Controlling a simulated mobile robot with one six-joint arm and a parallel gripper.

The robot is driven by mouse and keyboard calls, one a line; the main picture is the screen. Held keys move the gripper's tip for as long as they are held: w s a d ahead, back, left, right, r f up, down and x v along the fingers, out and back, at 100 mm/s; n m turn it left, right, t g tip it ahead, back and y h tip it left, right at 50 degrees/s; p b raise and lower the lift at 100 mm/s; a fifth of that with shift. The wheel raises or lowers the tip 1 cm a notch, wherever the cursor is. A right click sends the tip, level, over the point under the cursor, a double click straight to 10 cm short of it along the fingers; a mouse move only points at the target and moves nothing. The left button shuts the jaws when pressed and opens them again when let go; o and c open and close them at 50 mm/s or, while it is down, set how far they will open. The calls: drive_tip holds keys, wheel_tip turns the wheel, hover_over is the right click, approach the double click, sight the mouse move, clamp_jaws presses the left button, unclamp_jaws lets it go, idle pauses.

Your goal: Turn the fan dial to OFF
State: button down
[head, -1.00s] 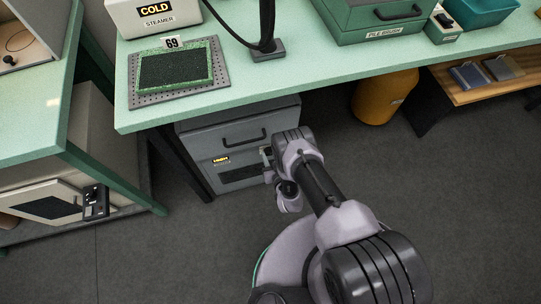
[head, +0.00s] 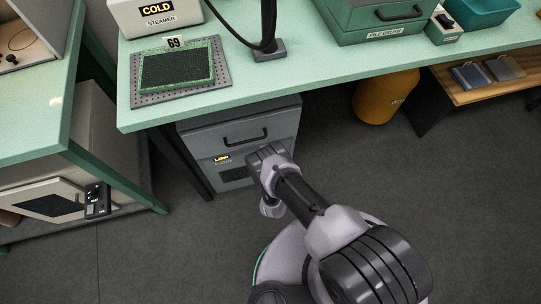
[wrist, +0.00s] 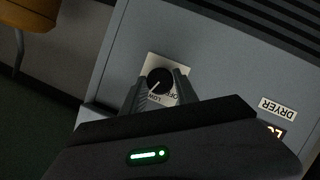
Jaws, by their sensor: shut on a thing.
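The fan dial (wrist: 160,80) is a black round knob on a pale square plate. It sits on the grey front of the dryer unit (wrist: 215,70), which has a "DRYER" label. "LOW" and "OFF" are printed along the plate's edge nearest my gripper. The dial's white mark points to the lower left in the wrist view, by the "LOW" side. My gripper (wrist: 160,88) is shut on the dial, one finger at each side. In the head view, the dryer (head: 205,140) stands under the table with its display (head: 222,158) reading "LOW". My wrist hides the dial and fingertips there.
The green table (head: 330,75) overhangs the dryer. It bears a pad on a perforated tray (head: 220,85), a steamer (head: 150,22) and a pile brush case (head: 385,20). The floor at right is clear.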

drive_tip(key=shift+w+a+n+h, duration=0.1)
drive_tip(key=shift+n+h, duration=0.2)
drive_tip(key=shift+n, duration=0.1)
drive_tip(key=shift+r+t, duration=0.1)
drive_tip(key=shift+t, duration=0.2)
drive_tip(key=c, duration=0.9)
unclamp_jaws()
drive_tip(key=shift+c, duration=0.2)
